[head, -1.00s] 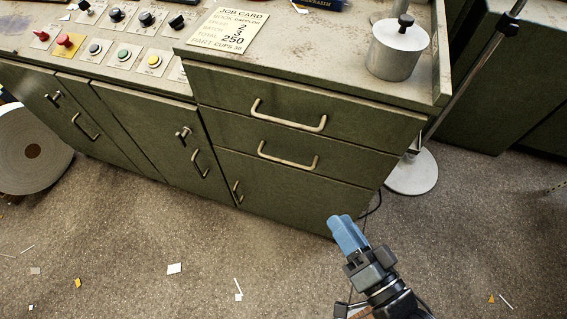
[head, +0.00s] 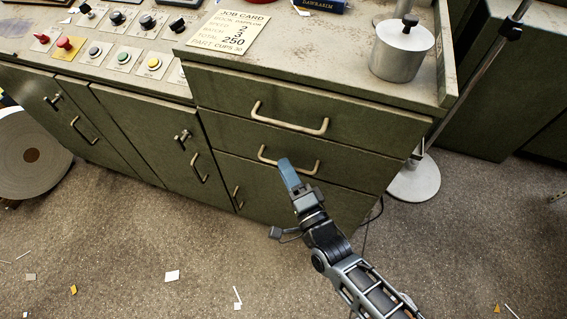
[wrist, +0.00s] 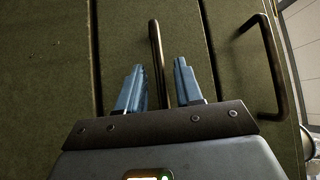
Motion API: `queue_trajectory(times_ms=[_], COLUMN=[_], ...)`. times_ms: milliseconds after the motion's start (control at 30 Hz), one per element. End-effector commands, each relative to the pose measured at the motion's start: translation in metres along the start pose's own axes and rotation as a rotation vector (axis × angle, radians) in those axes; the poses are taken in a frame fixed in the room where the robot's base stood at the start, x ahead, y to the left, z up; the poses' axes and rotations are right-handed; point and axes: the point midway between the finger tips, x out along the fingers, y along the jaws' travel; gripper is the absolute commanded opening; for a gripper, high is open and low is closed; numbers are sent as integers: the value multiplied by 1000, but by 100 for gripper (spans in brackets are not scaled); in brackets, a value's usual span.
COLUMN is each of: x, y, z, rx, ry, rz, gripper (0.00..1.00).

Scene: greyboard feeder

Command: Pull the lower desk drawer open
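The lower desk drawer (head: 352,168) is the dark green front below the upper drawer, and it looks shut. Its bar handle (head: 308,169) is partly hidden by my gripper (head: 285,163) in the head view. In the wrist view my gripper (wrist: 159,65) is open, with its two blue fingers apart. The lower drawer's handle (wrist: 157,50) runs between the fingers, with a gap on each side. I cannot tell how deep the fingers reach past the bar.
The upper drawer's handle (head: 290,120) is just above; it also shows at the right of the wrist view (wrist: 268,75). A cabinet door handle (head: 237,195) is below left. A metal canister (head: 398,55) stands on the desk.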

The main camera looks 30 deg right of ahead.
Motion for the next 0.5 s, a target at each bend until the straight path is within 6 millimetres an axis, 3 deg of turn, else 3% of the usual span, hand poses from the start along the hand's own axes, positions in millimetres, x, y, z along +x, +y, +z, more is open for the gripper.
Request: queue_trajectory(times_ms=[200, 500], x=[19, 21], y=[0, 0], z=[0, 0], rx=[-1, -1], ry=[0, -1], rz=[1, 1], gripper=[36, 36])
